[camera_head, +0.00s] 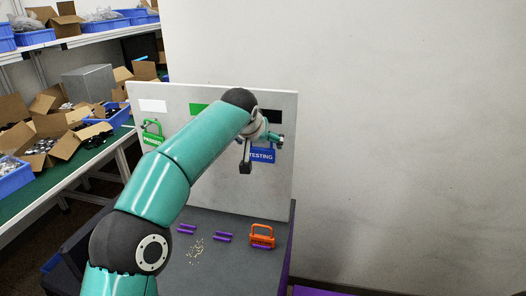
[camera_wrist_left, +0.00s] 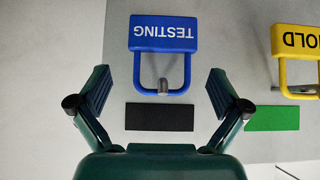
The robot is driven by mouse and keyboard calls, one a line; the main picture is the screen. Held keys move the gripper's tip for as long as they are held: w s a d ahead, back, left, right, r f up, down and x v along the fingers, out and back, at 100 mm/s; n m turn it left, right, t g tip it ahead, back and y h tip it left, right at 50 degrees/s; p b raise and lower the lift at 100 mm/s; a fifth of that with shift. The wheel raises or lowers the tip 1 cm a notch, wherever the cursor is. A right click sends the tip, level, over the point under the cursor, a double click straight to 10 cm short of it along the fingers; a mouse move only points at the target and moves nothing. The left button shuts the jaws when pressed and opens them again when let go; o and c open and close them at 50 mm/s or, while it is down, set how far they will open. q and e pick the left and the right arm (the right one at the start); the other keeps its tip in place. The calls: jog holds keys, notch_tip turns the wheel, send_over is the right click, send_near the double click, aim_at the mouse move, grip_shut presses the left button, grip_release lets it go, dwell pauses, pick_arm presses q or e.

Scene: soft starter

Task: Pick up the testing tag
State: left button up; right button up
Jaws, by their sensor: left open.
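The testing tag is a blue padlock-shaped tag with white TESTING lettering. It hangs on a peg on the pale upright board, beside my left gripper (camera_head: 261,152) in the head view, where its blue body (camera_head: 262,156) is partly covered by the gripper. In the left wrist view the tag (camera_wrist_left: 163,33) appears upside down, its shackle around a grey peg. My left gripper (camera_wrist_left: 160,90) is open there, its two fingers apart on either side of the shackle end and short of the tag's body. My right gripper is not in view.
A yellow HOLD tag (camera_wrist_left: 296,40) hangs beside it. A green tag (camera_head: 152,132) hangs at the board's left. An orange padlock-shaped piece (camera_head: 262,236), purple pieces (camera_head: 222,237) and small pale bits (camera_head: 195,250) lie on the dark bench. Shelves with boxes stand left.

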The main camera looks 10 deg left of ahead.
aim_at(261, 148)
pick_arm(q)
jog(key=p+x, duration=0.1)
jog(key=x, duration=0.3)
jog(key=shift+a+f+p, duration=0.15)
jog(key=shift+f+p, duration=0.25)
jog(key=shift+w+f, duration=0.25)
jog(key=shift+f, duration=0.05)
jog(key=shift+c, duration=0.3)
jog(key=c, duration=0.8)
